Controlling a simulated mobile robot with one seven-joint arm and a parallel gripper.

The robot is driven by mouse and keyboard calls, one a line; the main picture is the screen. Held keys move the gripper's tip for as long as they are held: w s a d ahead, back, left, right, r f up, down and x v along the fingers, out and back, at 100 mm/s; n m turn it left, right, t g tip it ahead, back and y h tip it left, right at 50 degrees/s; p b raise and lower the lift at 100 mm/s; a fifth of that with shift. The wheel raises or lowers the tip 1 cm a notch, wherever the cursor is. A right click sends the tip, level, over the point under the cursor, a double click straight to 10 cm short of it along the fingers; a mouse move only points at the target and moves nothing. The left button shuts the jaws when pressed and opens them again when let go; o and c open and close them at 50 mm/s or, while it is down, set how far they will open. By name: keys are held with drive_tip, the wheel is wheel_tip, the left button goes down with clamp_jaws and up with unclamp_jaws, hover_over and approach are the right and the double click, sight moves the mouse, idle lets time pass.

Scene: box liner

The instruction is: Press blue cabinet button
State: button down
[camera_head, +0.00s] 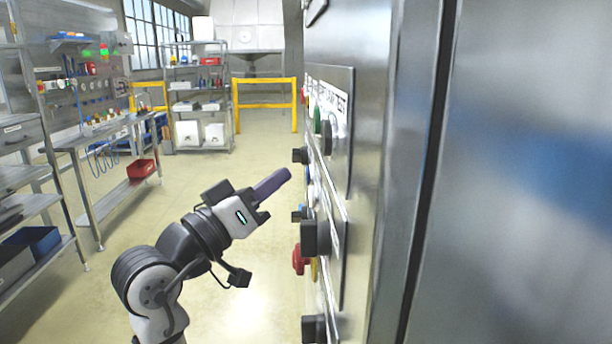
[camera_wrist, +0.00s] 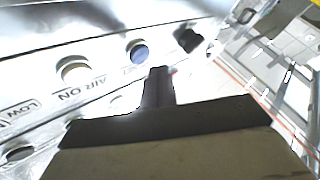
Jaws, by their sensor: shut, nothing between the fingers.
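The cabinet panel (camera_head: 338,215) is seen nearly edge-on in the head view, with buttons and knobs sticking out to the left. In the wrist view, a round blue button (camera_wrist: 138,52) sits on the light panel, just beyond and slightly left of my fingertips. A small blue part (camera_head: 309,175) shows on the panel in the head view; I cannot tell if it is the same button. My gripper (camera_head: 286,175) is shut and empty, its purple fingers pointing at the panel with a small gap. The closed fingers also show in the wrist view (camera_wrist: 160,72).
A red button (camera_head: 298,259) and black knob (camera_head: 314,237) protrude lower. A workbench (camera_head: 100,135) stands left; the floor between is clear.

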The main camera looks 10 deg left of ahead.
drive_tip(key=shift+s+a, duration=0.25)
drive_tip(key=shift+a, duration=0.8)
drive_tip(key=shift+s+a, duration=0.2)
drive_tip(key=shift+a, duration=0.85)
